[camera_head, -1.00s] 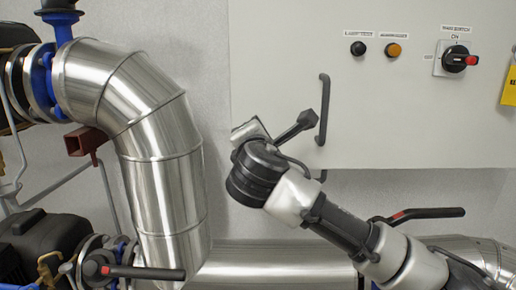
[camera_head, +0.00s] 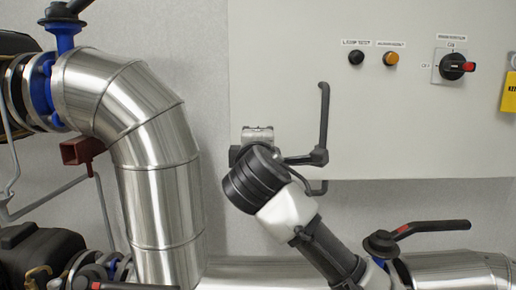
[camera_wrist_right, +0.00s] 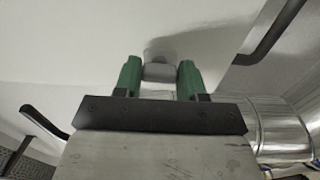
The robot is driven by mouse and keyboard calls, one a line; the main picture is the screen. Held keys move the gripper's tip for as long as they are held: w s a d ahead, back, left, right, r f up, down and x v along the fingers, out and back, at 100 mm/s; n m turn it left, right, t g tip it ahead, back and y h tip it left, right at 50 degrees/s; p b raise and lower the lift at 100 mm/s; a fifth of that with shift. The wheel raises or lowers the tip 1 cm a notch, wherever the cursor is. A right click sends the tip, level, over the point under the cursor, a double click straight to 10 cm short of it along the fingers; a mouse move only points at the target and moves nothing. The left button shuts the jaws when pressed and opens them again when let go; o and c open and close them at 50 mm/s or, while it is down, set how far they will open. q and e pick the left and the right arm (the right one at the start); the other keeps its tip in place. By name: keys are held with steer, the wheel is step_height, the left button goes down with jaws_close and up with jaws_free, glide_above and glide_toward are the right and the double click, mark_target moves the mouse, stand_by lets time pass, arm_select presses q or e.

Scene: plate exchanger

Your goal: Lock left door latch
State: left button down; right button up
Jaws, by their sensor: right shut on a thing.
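In the right wrist view, the two green fingertips of my right gripper (camera_wrist_right: 160,78) stand on either side of a small grey piece (camera_wrist_right: 159,71), which looks like the door latch, in front of a pale surface. The fingers are shut on it. In the head view, my right arm reaches up to the lower left edge of the pale cabinet door (camera_head: 420,130). My wrist hides the fingertips and most of the latch area there, so I cannot tell the latch's angle. My left gripper is not in view.
A dark upright handle (camera_head: 324,115) is close to the right of my wrist. A large silver pipe (camera_head: 160,160) bends down at the left. A black valve lever (camera_head: 430,228) sits at the lower right. A rotary switch (camera_head: 456,66) is on the cabinet.

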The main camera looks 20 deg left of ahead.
stand_by(0.3)
steer(key=o, duration=0.9)
steer(key=b+v, duration=0.3)
steer(key=v, duration=0.7)
steer(key=shift+s+d, duration=0.1)
steer(key=shift+s, duration=0.25)
